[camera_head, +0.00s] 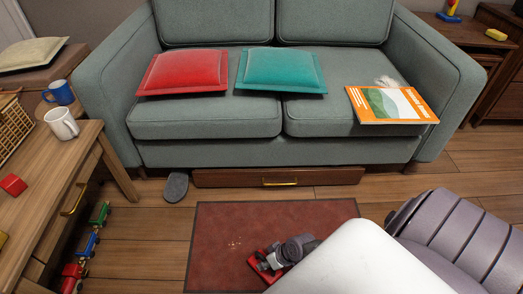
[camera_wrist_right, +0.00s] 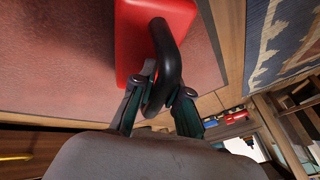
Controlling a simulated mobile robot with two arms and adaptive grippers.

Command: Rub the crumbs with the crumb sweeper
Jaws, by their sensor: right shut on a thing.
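Small pale crumbs (camera_head: 235,243) lie on the dark red mat (camera_head: 220,218) in front of the sofa. The crumb sweeper has a red body (camera_head: 253,263) and stands at or just above the mat, right of and nearer than the crumbs. In the right wrist view the crumb sweeper (camera_wrist_right: 128,45) shows its black curved handle between my fingers. My right gripper (camera_head: 272,260) is shut on that handle; its fingers (camera_wrist_right: 160,92) show on both sides of it. Contact between sweeper and mat is unclear. My left gripper is not in view.
A grey sofa (camera_head: 205,116) with cushions and a book stands behind the mat. A low drawer (camera_head: 280,178) and a grey slipper-like object (camera_head: 176,187) lie before it. A wooden table (camera_head: 50,170) and toy train (camera_head: 88,246) are at left. The mat's left part is clear.

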